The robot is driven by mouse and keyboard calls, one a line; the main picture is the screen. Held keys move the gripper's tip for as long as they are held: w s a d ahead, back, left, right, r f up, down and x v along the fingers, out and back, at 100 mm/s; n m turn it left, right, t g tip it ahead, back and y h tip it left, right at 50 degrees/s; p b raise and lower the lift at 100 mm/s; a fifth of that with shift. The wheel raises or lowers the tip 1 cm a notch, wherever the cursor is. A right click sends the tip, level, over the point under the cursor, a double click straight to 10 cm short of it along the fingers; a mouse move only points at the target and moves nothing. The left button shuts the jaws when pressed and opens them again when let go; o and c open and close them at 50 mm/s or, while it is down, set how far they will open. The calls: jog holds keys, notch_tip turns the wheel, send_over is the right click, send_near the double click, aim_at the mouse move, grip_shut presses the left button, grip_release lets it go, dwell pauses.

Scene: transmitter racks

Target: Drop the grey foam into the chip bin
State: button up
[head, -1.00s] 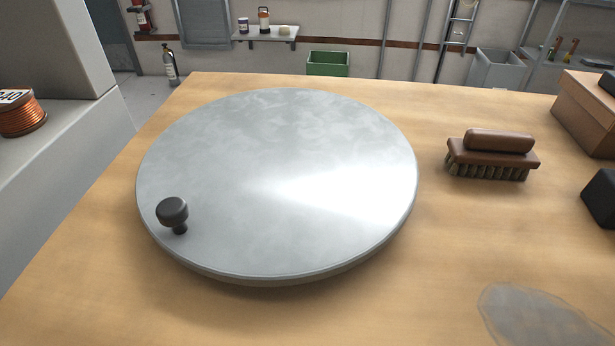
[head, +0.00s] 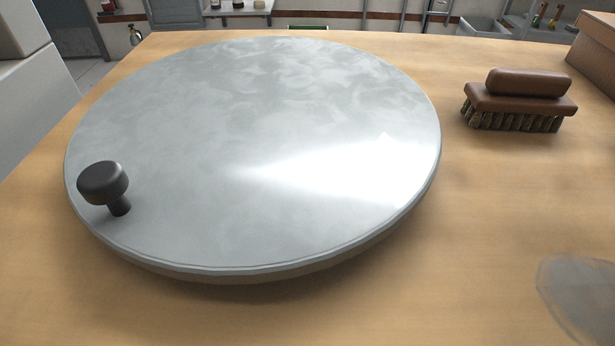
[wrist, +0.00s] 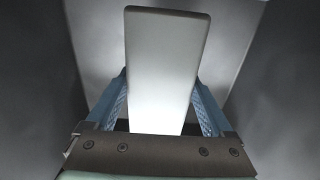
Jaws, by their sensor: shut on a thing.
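In the wrist view my gripper (wrist: 160,78) is shut on a pale grey oblong block (wrist: 166,60), which looks like the grey foam. The blue ridged fingers press on its two long sides, and it sticks out past the fingertips. My gripper does not show in the head view. I cannot tell which container is the chip bin. A sliver of a green bin (head: 308,28) and a grey bin (head: 482,27) show at the back of the head view.
A large round metal plate (head: 250,150) with a black knob (head: 104,184) covers much of the wooden table (head: 480,200). A brown brush (head: 520,100) and a cardboard box (head: 597,55) are at the right. A see-through grey shape (head: 582,300) shows at lower right.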

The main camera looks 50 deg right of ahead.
jog(key=shift+f, duration=0.6)
jog(key=shift+f, duration=0.15)
jog(key=shift+f, duration=0.45)
jog(key=o, duration=1)
jog(key=shift+o, duration=0.2)
jog(key=shift+r, duration=0.1)
notch_tip(320, 180, up, 13)
jog(key=p, duration=0.7)
